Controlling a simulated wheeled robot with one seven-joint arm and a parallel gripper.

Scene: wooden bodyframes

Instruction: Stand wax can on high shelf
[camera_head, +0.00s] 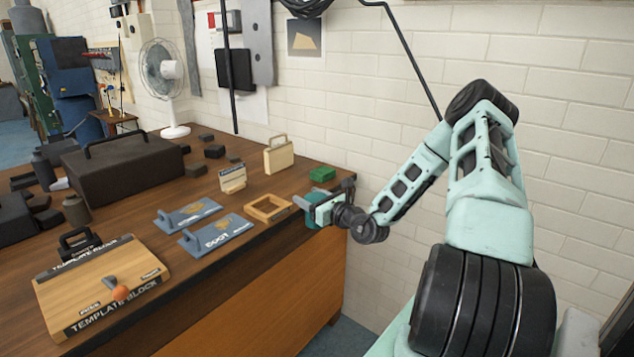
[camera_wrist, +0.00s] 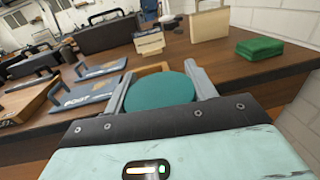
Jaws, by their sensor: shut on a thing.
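The wax can (camera_wrist: 160,92) shows its round teal top between my two fingers in the wrist view. My gripper (camera_wrist: 158,88) is shut on it, with one finger on each side. In the head view my gripper (camera_head: 316,206) is at the right end of the wooden workbench, by its front edge. The can's teal side (camera_head: 311,214) shows partly there, and the fingers and wrist cover the rest. Its underside is hidden, and I cannot tell whether it touches the bench. I see no high shelf in either view.
Blue-grey tools (camera_head: 217,233), a template block (camera_head: 100,287) and a large dark case (camera_head: 125,168) lie farther left. A white brick wall (camera_head: 400,80) stands behind.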

